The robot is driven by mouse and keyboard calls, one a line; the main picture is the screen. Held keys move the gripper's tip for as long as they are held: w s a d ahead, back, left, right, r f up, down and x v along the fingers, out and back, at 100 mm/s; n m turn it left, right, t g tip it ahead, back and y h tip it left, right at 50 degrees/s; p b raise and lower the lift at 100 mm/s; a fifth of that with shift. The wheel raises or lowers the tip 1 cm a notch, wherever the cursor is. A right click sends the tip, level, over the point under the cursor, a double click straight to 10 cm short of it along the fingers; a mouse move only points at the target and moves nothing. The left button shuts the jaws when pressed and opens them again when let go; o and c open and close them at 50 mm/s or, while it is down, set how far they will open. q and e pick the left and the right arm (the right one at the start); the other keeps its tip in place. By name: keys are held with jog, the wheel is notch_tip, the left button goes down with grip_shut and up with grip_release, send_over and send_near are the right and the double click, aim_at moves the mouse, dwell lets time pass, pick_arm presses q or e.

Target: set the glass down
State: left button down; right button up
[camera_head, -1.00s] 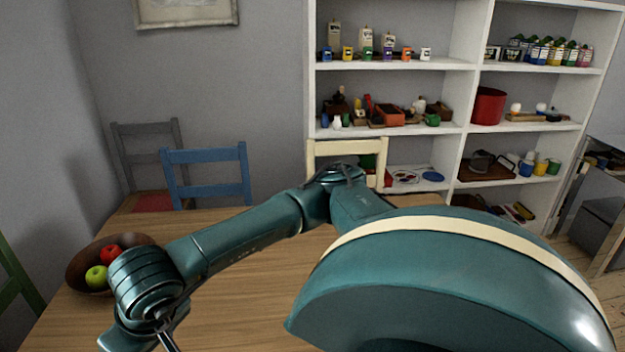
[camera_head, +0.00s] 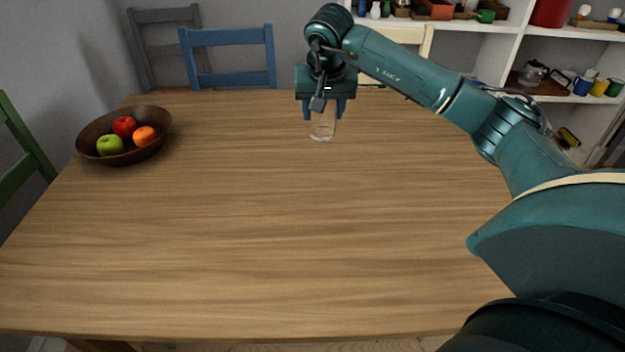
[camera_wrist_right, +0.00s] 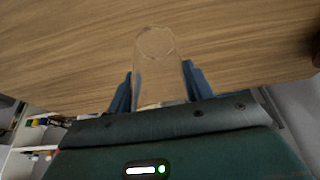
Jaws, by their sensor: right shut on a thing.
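The clear glass (camera_head: 322,126) is in the head view near the far side of the wooden table (camera_head: 250,230). My right gripper (camera_head: 324,110) is shut on it from above, with a blue finger on either side. In the right wrist view the glass (camera_wrist_right: 157,62) stands out between the two blue fingers (camera_wrist_right: 160,90), its round end toward the tabletop. I cannot tell whether the glass touches the table. My left gripper is not in view.
A brown bowl (camera_head: 90,150) with two apples and an orange stands at the table's far left. Chairs, one of them blue (camera_head: 230,62), stand behind the table. White shelves (camera_head: 480,42) are at the back right. The table's middle and front are clear.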

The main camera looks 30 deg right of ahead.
jog(key=shift+w+d+f, duration=0.15)
jog(key=shift+d+f, duration=0.2)
jog(key=shift+f, duration=0.15)
notch_tip(320, 180, down, 9)
jog(key=shift+d+f+b, duration=0.1)
jog(key=shift+b, duration=0.5)
jog(key=shift+f, duration=0.15)
jog(key=o, duration=1.1)
